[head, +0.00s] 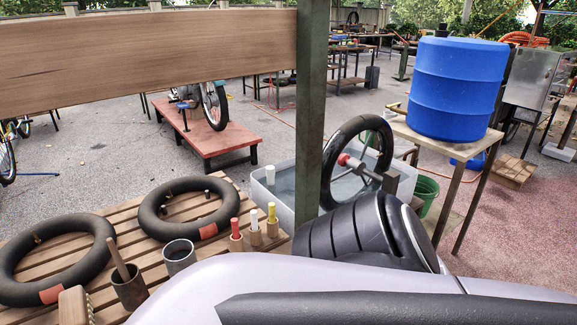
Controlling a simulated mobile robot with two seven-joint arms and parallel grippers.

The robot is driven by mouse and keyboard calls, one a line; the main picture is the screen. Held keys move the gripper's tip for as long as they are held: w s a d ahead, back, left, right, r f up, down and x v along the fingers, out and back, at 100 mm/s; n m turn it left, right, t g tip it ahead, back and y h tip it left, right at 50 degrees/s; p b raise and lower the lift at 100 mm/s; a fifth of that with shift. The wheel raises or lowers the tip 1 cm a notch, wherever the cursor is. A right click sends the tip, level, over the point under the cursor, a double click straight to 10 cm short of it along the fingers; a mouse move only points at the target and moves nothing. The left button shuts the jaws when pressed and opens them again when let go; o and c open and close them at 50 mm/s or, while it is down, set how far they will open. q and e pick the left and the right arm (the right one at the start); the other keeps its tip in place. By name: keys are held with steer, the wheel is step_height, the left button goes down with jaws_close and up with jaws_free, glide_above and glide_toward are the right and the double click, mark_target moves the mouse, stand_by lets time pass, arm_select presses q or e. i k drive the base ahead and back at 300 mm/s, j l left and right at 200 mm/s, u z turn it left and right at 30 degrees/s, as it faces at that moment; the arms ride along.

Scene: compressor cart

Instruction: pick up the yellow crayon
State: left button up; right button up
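The yellow crayon (272,212) stands upright in a small wooden holder on the slatted wooden table, near its right edge. It is the rightmost of a short row, beside a white crayon (254,218) and a red crayon (235,226). Its lower part is hidden in the holder. Neither of my grippers shows in the head view. A pale arm link of mine with dark parts crosses the bottom and lower right, below and right of the crayons.
Two black inner tubes (188,207) lie on the slatted table (130,235). A metal cup (179,257) and a brown cup (130,290) stand in front. A green post (312,110) rises right of the crayons, by a water tub (285,190). A blue barrel (455,90) stands farther right.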

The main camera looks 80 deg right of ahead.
mark_target(272, 204)
steer(key=z, duration=2.35)
steer(key=i+l+u, duration=0.15)
steer(key=l+u, duration=0.25)
steer(key=i+l+u, duration=0.15)
steer(key=l+u, duration=0.7)
